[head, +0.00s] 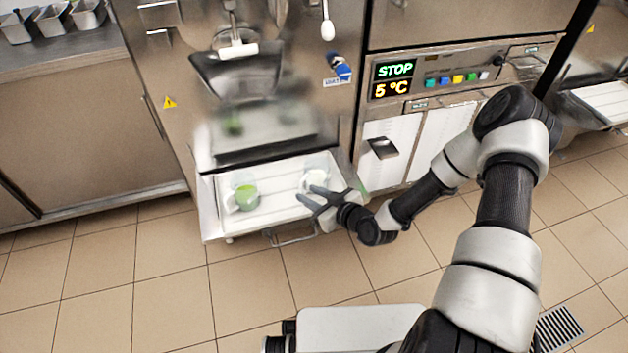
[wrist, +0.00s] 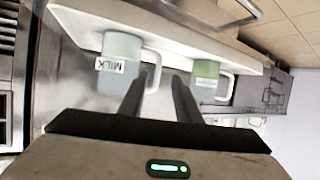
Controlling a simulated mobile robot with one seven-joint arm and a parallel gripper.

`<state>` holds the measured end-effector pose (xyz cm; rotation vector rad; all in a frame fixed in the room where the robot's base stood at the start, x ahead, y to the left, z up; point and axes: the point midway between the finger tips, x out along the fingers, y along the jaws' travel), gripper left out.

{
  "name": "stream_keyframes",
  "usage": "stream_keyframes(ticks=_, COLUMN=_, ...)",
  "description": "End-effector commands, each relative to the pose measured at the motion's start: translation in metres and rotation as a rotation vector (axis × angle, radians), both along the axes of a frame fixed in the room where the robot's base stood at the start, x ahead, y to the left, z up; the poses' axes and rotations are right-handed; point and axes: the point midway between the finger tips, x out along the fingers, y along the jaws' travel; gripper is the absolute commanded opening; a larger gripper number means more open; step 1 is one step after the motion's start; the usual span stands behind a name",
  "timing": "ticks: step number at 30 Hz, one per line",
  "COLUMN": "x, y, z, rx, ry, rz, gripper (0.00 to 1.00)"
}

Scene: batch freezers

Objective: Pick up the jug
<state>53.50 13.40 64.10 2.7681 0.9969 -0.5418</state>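Two jugs stand on a white tray (head: 275,212) under the freezer in the head view. One is a pale jug (head: 313,180), partly hidden by my gripper; in the wrist view a pale jug (wrist: 119,50) has a MILK label. The other is a green-and-white jug (head: 246,197), which also shows in the wrist view (wrist: 206,72), right of the fingers. My gripper (head: 306,192) is open beside the pale jug. In the wrist view its fingers (wrist: 160,75) are apart, with the pale jug's handle (wrist: 157,70) showing between their tips. I cannot tell whether they touch it.
The freezer front (head: 170,75) rises behind the tray, with a blurred ledge (head: 265,130) above it. A metal loop handle (head: 291,236) sticks out below the tray. A control panel (head: 440,76) is at the right. The tiled floor in front is clear, with a drain grate (head: 560,327).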

Motion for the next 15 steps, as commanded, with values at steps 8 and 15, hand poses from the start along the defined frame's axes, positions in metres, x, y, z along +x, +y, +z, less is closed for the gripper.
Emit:
stream_keyframes(ticks=8, x=0.032, y=0.02, z=-0.01, rx=0.002, ry=-0.001, rz=0.001, gripper=0.3)
stream_keyframes(ticks=15, x=0.042, y=0.028, z=-0.013, rx=0.001, ry=0.001, rz=0.0, gripper=0.3)
